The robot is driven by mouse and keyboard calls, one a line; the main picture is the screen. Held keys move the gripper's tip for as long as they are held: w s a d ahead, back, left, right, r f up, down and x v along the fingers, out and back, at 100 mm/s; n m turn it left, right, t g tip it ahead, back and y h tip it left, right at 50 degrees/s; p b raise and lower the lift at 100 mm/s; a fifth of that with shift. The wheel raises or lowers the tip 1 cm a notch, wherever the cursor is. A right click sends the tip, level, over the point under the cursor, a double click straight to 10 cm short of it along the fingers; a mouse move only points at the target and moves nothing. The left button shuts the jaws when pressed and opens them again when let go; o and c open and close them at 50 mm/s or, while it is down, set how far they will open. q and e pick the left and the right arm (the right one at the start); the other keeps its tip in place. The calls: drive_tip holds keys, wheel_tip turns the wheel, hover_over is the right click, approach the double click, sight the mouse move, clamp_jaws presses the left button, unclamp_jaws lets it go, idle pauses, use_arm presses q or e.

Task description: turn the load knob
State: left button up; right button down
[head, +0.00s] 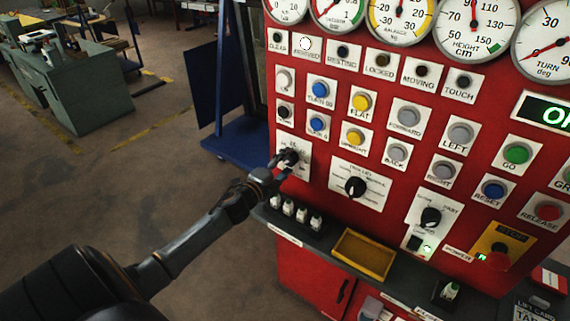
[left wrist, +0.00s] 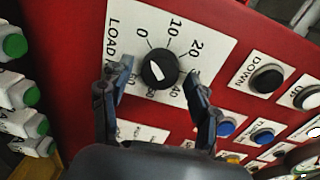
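The load knob (left wrist: 158,70) is a round black knob with a white pointer on a white scale plate (left wrist: 128,38) lettered LOAD. In the left wrist view the pointer aims up and left, roughly toward the 0 mark. My left gripper (left wrist: 160,88) is open, with one finger on each side of the knob; gaps show between the fingers and the knob, and I cannot tell contact. In the head view the left gripper (head: 281,166) is at the load knob (head: 289,157) and partly covers its plate. My right gripper is not in view.
The red panel (head: 330,148) carries several buttons, a second selector knob (head: 355,187), a third knob (head: 430,217) and gauges above. Left of the panel the floor (head: 160,170) is open.

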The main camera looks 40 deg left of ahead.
use_arm(q)
drive_tip(key=s, duration=1.2)
drive_tip(key=shift+d+r, duration=0.2)
drive_tip(key=shift+r, duration=0.05)
idle(0.3)
drive_tip(key=s+d+f+n+g+y, duration=0.1)
drive_tip(key=s+f+n+g, duration=0.25)
drive_tip(key=f, duration=0.75)
drive_tip(key=s+f+n+g, duration=0.2)
drive_tip(key=s+f, duration=0.2)
drive_tip(key=f, duration=0.7)
drive_tip(key=s+d+f+n+g+y, duration=0.1)
drive_tip(key=s+f+n+g, duration=0.2)
drive_tip(key=f, duration=0.7)
drive_tip(key=s+d+f+n+g+h, duration=0.1)
drive_tip(key=s+d+f, duration=0.4)
drive_tip(key=s, duration=0.5)
drive_tip(key=s+d+f+n+g, duration=0.3)
drive_tip(key=s+d+f, duration=0.3)
drive_tip(key=s+f, duration=0.3)
drive_tip(key=s+d+f+n+g+h, duration=0.1)
drive_tip(key=s+d+f+g, duration=0.3)
drive_tip(key=s, duration=0.7)
wheel_tip(320, 180, down, 3)
drive_tip(key=shift+s+d+f+n+h, duration=0.1)
drive_tip(key=shift+s+d+n+h, duration=0.15)
drive_tip(key=shift+d+n, duration=0.65)
